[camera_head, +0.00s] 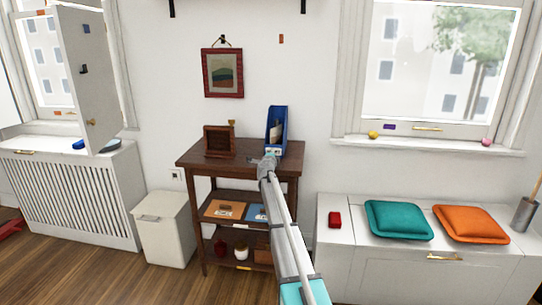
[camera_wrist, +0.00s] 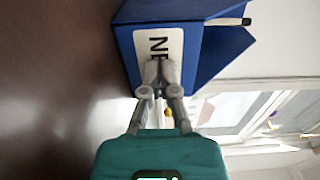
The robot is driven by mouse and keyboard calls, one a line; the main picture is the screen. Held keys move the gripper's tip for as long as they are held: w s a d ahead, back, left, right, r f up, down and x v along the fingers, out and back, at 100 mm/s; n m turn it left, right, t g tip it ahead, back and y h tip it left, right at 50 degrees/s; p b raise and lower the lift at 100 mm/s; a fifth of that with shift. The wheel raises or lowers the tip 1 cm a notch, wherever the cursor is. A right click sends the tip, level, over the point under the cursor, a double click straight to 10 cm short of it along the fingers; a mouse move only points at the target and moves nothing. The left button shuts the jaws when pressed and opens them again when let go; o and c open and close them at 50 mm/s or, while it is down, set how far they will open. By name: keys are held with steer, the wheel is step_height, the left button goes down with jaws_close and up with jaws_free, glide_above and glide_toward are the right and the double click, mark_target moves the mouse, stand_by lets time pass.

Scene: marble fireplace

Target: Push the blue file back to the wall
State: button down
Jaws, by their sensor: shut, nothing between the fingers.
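The blue file (camera_head: 277,124) stands upright on the right part of the dark wooden table (camera_head: 205,165), near the wall. In the wrist view the file (camera_wrist: 215,50) fills the upper middle, with a white label (camera_wrist: 165,38) showing dark letters. My gripper (camera_head: 268,161) is at the front of the file, low down, at the table's top. In the wrist view my gripper (camera_wrist: 158,78) is shut, with its fingertips against or very close to the label. Nothing is held between the fingers. The fingertips hide part of the label. The gap between the file and the wall cannot be seen clearly.
A brown wooden box-like item (camera_head: 219,141) stands on the table left of the file. A framed picture (camera_head: 223,73) hangs above. A white bench (camera_head: 345,240) with teal (camera_head: 398,219) and orange cushions (camera_head: 470,223) is to the right. The tabletop between box and file is clear.

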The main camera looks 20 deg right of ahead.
steer(key=shift+x, duration=2.25)
steer(key=shift+s, duration=0.2)
steer(key=shift+v, duration=1.6)
steer(key=shift+a, duration=0.1)
steer(key=v, duration=1.3)
steer(key=shift+s+a, duration=0.25)
steer(key=shift+s, duration=0.1)
steer(key=shift+a, duration=0.1)
